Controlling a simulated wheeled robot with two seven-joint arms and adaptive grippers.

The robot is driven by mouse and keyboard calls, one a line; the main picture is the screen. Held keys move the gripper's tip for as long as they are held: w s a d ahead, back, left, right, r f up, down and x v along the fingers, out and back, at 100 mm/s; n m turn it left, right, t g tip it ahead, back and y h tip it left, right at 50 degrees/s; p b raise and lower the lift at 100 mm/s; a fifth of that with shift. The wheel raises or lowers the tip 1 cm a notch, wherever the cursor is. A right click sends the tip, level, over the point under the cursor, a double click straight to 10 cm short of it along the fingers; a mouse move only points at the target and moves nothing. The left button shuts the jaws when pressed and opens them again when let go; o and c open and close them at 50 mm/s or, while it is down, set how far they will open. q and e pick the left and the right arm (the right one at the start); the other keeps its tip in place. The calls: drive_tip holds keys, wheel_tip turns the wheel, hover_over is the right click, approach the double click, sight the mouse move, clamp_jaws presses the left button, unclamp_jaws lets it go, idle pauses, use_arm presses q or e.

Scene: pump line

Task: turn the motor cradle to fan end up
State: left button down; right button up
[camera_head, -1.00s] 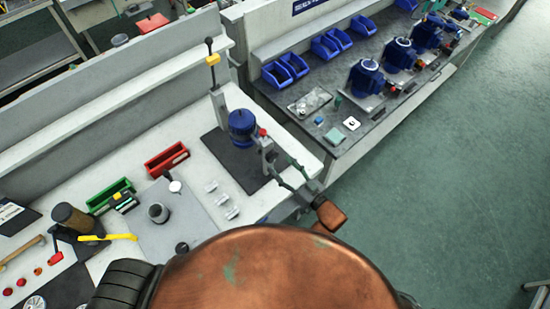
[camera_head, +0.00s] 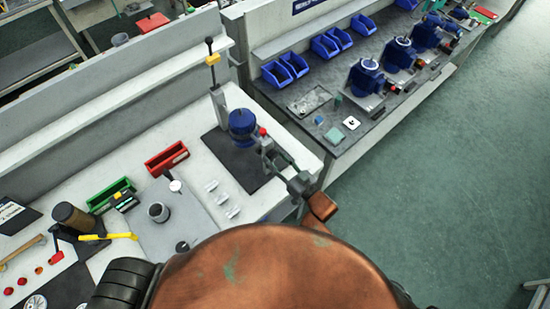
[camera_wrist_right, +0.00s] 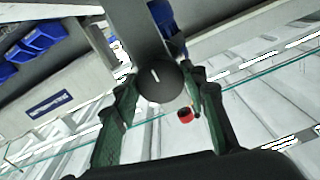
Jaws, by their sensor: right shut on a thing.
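The motor cradle holds a blue motor (camera_head: 242,124) beside a grey upright (camera_head: 218,100) on the workbench, over a dark mat. The motor looks slightly tilted. My right gripper (camera_head: 268,148) is at the right side of the cradle, next to a small red knob (camera_head: 262,132). In the right wrist view, my right gripper's fingers (camera_wrist_right: 160,100) stand either side of a dark round knob (camera_wrist_right: 160,82), shut on it; the red knob (camera_wrist_right: 185,115) is beside the right finger. The cradle's inner side is partly hidden by the gripper. My left gripper is not in view.
A tall lever with a yellow collar (camera_head: 212,59) rises behind the cradle. Red bin (camera_head: 167,159), green bin (camera_head: 109,196) and a grey plate (camera_head: 180,225) lie to the left. A second bench with blue motors (camera_head: 366,76) stands to the right; open floor lies beyond.

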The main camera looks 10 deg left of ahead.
clamp_jaws()
drive_tip(key=n, duration=0.5)
drive_tip(key=shift+n, duration=0.3)
